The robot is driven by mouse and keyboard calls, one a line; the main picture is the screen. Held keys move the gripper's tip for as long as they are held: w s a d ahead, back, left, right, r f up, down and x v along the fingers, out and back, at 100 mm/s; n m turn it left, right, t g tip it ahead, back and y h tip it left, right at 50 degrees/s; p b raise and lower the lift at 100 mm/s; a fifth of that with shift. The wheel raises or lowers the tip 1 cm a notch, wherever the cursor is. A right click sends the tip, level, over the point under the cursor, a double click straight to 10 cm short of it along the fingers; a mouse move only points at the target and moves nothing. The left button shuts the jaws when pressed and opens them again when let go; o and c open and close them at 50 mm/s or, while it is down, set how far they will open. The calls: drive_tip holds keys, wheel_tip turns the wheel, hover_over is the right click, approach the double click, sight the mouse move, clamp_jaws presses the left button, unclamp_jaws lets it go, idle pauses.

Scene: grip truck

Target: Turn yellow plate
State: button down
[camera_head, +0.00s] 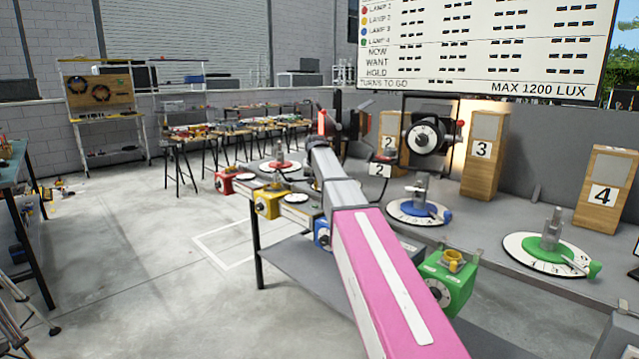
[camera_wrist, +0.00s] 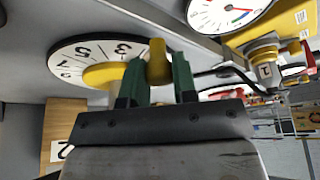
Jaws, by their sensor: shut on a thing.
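The yellow plate (camera_wrist: 103,74) shows in the wrist view as a yellow piece over a white numbered dial (camera_wrist: 88,52), partly behind my fingers. The wrist picture is upside down. My gripper (camera_wrist: 158,68) has its two green fingers shut on an upright yellow post (camera_wrist: 157,50) beside the plate; I take it for the plate's handle. In the head view my pink and grey arm hides the yellow plate and my gripper.
The head view shows the red plate (camera_head: 279,166), blue plate (camera_head: 419,208) and green plate (camera_head: 545,247) on the grey bench. A yellow box (camera_head: 267,204) sits at its front edge. Wooden blocks numbered 3 (camera_head: 483,155) and 4 (camera_head: 602,190) stand behind. A lamp (camera_head: 428,135) stands near block 3.

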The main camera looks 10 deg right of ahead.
drive_tip(key=shift+w+a+m+h, duration=0.3)
drive_tip(key=shift+w+a+m, duration=0.25)
drive_tip(key=shift+w+m, duration=0.25)
drive_tip(key=shift+w+a+m+h, duration=0.3)
drive_tip(key=shift+w+a+m, duration=0.25)
drive_tip(key=shift+w+m, duration=0.25)
drive_tip(key=c, duration=0.9)
unclamp_jaws()
drive_tip(key=shift+r, duration=0.1)
drive_tip(key=v, duration=1)
drive_tip(key=shift+r, duration=0.3)
drive_tip(key=shift+a, duration=0.1)
